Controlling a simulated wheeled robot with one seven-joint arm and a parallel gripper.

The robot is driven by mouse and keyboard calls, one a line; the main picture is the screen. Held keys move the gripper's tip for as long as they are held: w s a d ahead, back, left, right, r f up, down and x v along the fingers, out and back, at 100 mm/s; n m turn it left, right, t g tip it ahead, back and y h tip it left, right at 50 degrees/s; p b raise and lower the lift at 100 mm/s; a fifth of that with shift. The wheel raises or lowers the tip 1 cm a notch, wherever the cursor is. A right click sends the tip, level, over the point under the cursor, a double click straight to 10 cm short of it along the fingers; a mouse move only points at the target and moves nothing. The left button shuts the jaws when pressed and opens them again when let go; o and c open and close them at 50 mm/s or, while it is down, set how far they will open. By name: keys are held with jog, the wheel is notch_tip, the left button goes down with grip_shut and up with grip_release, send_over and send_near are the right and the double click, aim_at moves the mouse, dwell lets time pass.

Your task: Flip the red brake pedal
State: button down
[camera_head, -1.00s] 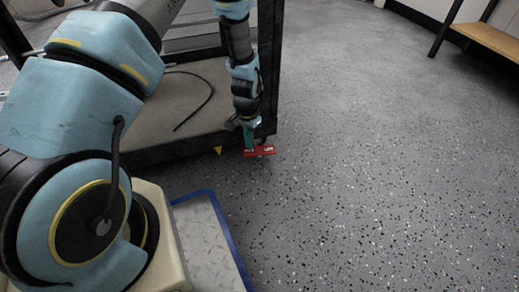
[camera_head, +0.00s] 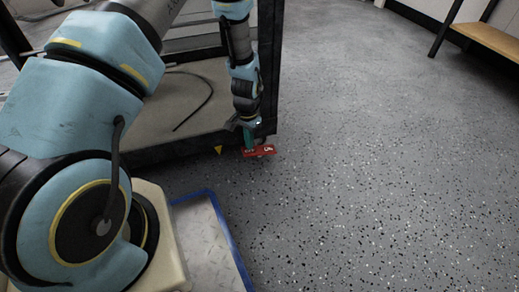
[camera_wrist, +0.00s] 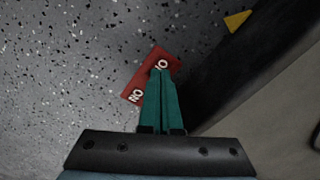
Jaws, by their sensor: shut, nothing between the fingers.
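The red brake pedal (camera_head: 262,151) is at the lower corner of the dark-framed cart, low above the floor. In the wrist view the red pedal (camera_wrist: 134,92) carries white lettering and sits tilted, partly hidden behind my fingers. My gripper (camera_head: 249,145) points down at the pedal. In the wrist view its green fingers (camera_wrist: 159,72) are together, with their tips over the pedal's face near the upper lettering. They look to be at or very near its surface; I cannot tell whether they touch.
The cart's dark frame (camera_head: 170,147) and its flat deck (camera_head: 180,105) lie left of the pedal. A yellow triangle (camera_wrist: 237,21) marks the frame. A blue-edged plate (camera_head: 209,245) is nearer. Open speckled floor (camera_head: 390,170) extends right. A wooden bench (camera_head: 489,37) stands at far right.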

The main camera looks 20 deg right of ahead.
jog(key=shift+f+b, duration=0.55)
jog(key=shift+f, duration=0.6)
dwell(0.4)
jog(key=shift+r+p, duration=3.2)
jog(key=shift+r, duration=0.35)
